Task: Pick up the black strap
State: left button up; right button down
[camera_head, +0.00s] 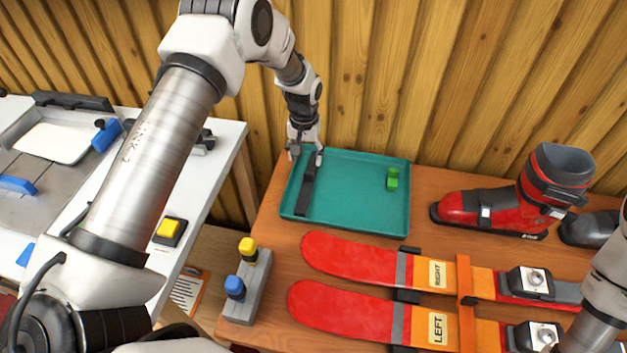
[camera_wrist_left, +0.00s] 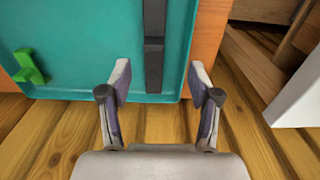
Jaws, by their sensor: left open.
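The black strap (camera_head: 306,188) lies lengthwise near the left side of the teal tray (camera_head: 345,222). In the left wrist view the strap (camera_wrist_left: 154,45) runs up from near the tray's edge, roughly in line with the gap between my fingers. My left gripper (camera_head: 306,156) is open and empty, pointing down at the strap's far end by the tray's back left corner. Its two spread fingers (camera_wrist_left: 161,78) also show in the left wrist view, with no contact on the strap visible. My right gripper is out of view.
A green piece (camera_head: 392,180) sits at the tray's right. Two red-and-orange skis (camera_head: 350,258) lie in front, crossed by an orange band (camera_head: 466,300). A red ski boot (camera_head: 500,205) stands right. A grey block with yellow and blue knobs (camera_head: 245,290) is front left. A wooden wall is behind.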

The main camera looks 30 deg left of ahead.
aim_at(309, 173)
pick_arm(q)
jog(key=f, duration=0.2)
jog(key=f+p, duration=0.1)
jog(key=f, duration=0.2)
jog(key=f+p, duration=0.1)
jog(key=f, duration=0.1)
jog(key=shift+w+d+f, duration=0.15)
jog(key=shift+d+f, duration=0.05)
jog(key=shift+d, duration=0.2)
jog(key=shift+f, duration=0.2)
grip_shut()
